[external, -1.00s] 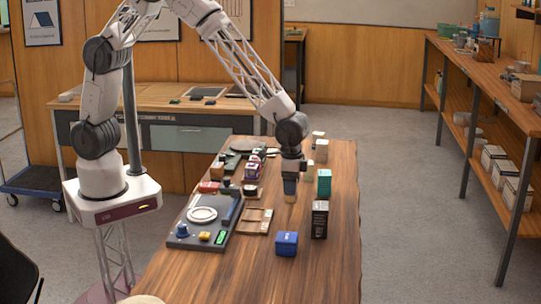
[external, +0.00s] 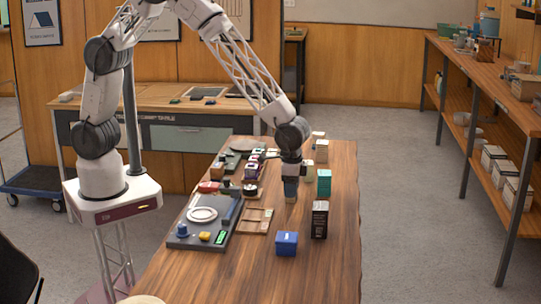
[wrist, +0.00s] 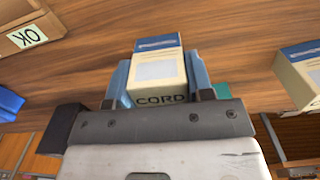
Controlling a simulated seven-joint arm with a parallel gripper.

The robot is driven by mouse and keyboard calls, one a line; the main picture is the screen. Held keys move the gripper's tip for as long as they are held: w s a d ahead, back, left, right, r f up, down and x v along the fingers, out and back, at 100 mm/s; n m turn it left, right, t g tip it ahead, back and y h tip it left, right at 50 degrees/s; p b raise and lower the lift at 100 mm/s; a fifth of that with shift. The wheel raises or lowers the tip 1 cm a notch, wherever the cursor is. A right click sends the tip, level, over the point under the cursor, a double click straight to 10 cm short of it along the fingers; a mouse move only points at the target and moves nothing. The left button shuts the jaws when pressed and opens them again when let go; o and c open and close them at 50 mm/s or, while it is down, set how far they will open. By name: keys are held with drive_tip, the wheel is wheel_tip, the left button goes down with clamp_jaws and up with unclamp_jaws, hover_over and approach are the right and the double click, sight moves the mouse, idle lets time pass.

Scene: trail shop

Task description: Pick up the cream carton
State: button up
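The cream carton (wrist: 158,72) has a blue band on top and the word CORD on its near side. In the wrist view it stands between the two blue fingers of my gripper (wrist: 160,85), which press on its left and right sides. My gripper (external: 291,186) points down over the table in the external view and hides most of the carton there. I cannot tell whether the carton's base touches the table. A second cream carton (wrist: 300,75) with a blue top is apart from my gripper at the right; it also shows in the external view (external: 321,151).
A teal box (external: 324,183), a black box (external: 319,219) and a blue box (external: 287,243) stand close by on the wooden table (external: 335,270). The front of the table is clear.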

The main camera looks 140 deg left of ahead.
drive_tip(key=shift+c, duration=1.3)
drive_tip(key=shift+r, duration=0.1)
drive_tip(key=shift+r, duration=0.65)
wheel_tip(320, 180, up, 2)
drive_tip(key=shift+r, duration=0.1)
drive_tip(key=s+d, duration=0.2)
drive_tip(key=s, duration=0.2)
drive_tip(key=s+d+r, duration=0.1)
drive_tip(key=s+d, duration=0.2)
drive_tip(key=s, duration=0.2)
drive_tip(key=s+d, duration=0.3)
drive_tip(key=s, duration=0.1)
drive_tip(key=shift+s+d+r, duration=0.2)
drive_tip(key=shift+s+d, duration=0.05)
drive_tip(key=shift+s, duration=0.05)
drive_tip(key=shift+r, duration=0.1)
